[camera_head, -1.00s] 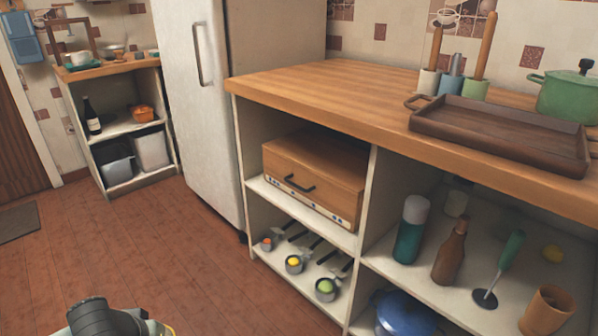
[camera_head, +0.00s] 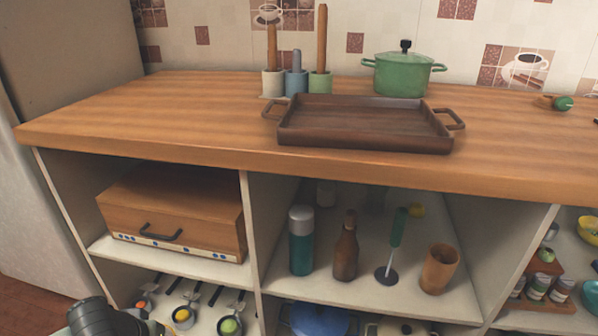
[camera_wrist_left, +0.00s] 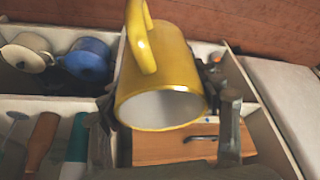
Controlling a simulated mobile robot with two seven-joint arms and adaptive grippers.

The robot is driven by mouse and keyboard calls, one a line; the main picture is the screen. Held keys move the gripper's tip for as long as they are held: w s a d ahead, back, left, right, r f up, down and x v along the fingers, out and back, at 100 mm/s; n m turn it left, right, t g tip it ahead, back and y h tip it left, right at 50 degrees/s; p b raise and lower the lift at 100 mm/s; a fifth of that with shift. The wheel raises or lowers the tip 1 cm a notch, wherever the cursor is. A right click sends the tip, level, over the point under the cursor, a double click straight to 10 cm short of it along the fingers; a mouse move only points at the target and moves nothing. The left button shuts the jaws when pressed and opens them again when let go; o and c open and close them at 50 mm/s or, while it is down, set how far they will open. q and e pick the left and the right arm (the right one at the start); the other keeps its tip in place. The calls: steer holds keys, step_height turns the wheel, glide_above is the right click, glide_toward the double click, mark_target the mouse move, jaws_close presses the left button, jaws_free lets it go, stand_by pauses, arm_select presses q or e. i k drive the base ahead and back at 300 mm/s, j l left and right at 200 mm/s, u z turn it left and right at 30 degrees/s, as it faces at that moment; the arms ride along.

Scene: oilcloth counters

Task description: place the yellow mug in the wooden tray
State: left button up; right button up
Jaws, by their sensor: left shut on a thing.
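The dark brown wooden tray (camera_head: 365,143) lies on the wooden counter, near the front edge, in the middle of the head view. It has a handle at each end and looks empty. The yellow mug (camera_wrist_left: 170,70) fills the middle of the left wrist view, its white inside facing the camera and its handle at the top. My left gripper (camera_wrist_left: 168,128) is shut on the mug, one finger on each side. In the head view only part of my left arm shows at the bottom left; the mug and left gripper are out of that view. My right gripper is not in view.
The counter (camera_head: 190,110) left of the tray is clear. Shelves below hold a wooden bread box (camera_head: 175,215), bottles and a brown cup (camera_head: 439,268).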

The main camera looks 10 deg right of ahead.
mark_target(323, 121)
steer(key=i+j+z, duration=0.2)
steer(key=j+z, duration=0.2)
steer(key=i+j+z, duration=0.15)
steer(key=j+z, duration=0.2)
steer(key=i+j+z, duration=0.1)
steer(key=j+z, duration=0.3)
